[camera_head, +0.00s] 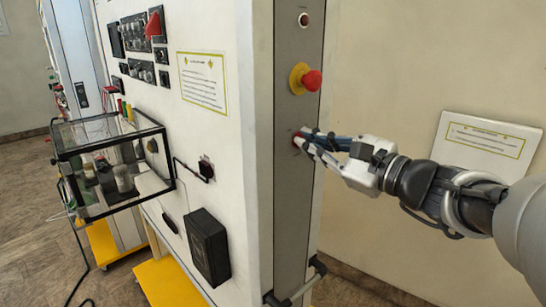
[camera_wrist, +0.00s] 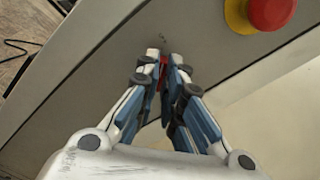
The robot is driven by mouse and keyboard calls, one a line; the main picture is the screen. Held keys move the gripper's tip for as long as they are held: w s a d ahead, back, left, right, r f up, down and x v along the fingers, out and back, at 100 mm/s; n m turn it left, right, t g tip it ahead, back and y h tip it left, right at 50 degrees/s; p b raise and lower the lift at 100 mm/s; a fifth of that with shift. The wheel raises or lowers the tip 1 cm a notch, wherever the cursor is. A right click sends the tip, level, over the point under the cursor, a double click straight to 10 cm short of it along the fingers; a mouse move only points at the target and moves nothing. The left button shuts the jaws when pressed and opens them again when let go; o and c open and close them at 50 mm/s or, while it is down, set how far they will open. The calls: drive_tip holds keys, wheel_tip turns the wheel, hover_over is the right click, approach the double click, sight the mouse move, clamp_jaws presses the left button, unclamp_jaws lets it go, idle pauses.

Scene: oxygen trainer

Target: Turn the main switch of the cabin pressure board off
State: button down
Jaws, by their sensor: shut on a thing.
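The main switch (camera_head: 299,139) is a small red knob on the grey side panel (camera_head: 289,200) of the cabin pressure board, below the red emergency button. My gripper (camera_head: 306,141) is at the panel with its fingertips closed around the switch. In the wrist view, my gripper (camera_wrist: 163,62) shows its two fingers close together, with the red switch (camera_wrist: 163,72) between them. Most of the switch is hidden by the fingers, and I cannot tell its turned position.
A red emergency button (camera_head: 311,80) on a yellow base sits just above my gripper and juts out; it also shows in the wrist view (camera_wrist: 270,10). A black handle (camera_head: 296,291) is low on the panel. A clear box (camera_head: 112,160) juts from the front.

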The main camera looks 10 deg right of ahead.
drive_tip(key=shift+n+b, duration=0.7)
drive_tip(key=c, duration=1.7)
unclamp_jaws()
drive_tip(key=v, duration=0.7)
drive_tip(key=shift+s+d, duration=0.15)
drive_tip(key=shift+s, duration=0.1)
